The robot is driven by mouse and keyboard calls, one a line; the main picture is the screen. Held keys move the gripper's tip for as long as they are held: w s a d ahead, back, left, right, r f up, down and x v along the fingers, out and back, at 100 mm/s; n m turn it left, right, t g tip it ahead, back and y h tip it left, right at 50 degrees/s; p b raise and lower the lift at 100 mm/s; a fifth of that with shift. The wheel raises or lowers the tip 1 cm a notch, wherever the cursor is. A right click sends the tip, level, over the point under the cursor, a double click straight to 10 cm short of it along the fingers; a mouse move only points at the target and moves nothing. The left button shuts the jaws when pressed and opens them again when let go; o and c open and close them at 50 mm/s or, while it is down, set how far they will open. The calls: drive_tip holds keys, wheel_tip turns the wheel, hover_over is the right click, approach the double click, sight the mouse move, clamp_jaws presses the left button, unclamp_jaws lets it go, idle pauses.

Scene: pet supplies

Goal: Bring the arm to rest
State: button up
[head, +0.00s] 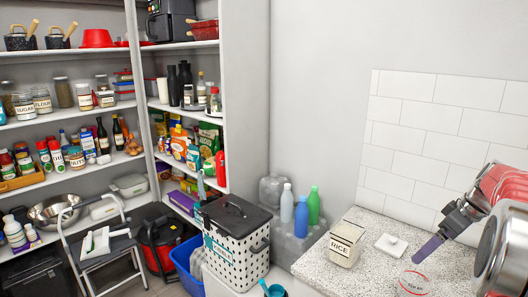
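My arm comes in from the right edge in the head view, with its gripper (428,249) pointing down and left over the speckled counter (376,232). A purple-grey, elongated shape extends from the dark wrist; I cannot tell whether it is the fingers or something between them. Just below its tip is a round, pale item with a red rim and dark lettering (415,282). I cannot tell whether they touch.
A jar marked RICE (344,244) and a white lidded dish (391,244) stand on the counter left of my gripper. Bottles (302,215), a dotted bin (237,248) and a blue tub (184,262) stand further left. Stocked shelves (70,180) fill the far left. White tiles (425,120) back the counter.

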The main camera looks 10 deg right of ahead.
drive_tip(key=s+a+r+m+h, duration=0.1)
drive_tip(key=s+a+r, duration=0.15)
drive_tip(key=a, duration=0.95)
drive_tip(key=s+a+r+m, duration=0.1)
drive_tip(key=a+r, duration=0.3)
drive_tip(key=a, duration=0.8)
drive_tip(key=s+a+f+m+t, duration=0.1)
drive_tip(key=s+a+f, duration=0.1)
drive_tip(key=s+a, duration=0.5)
drive_tip(key=s+a+f+m, duration=0.1)
drive_tip(key=s+a+f, duration=0.1)
drive_tip(key=s+a, duration=0.6)
drive_tip(key=shift+s+a+f+t+h, duration=0.15)
drive_tip(key=shift+a+f+t+h, duration=0.2)
drive_tip(key=shift+a, duration=0.7)
drive_tip(key=shift+c, duration=0.5)
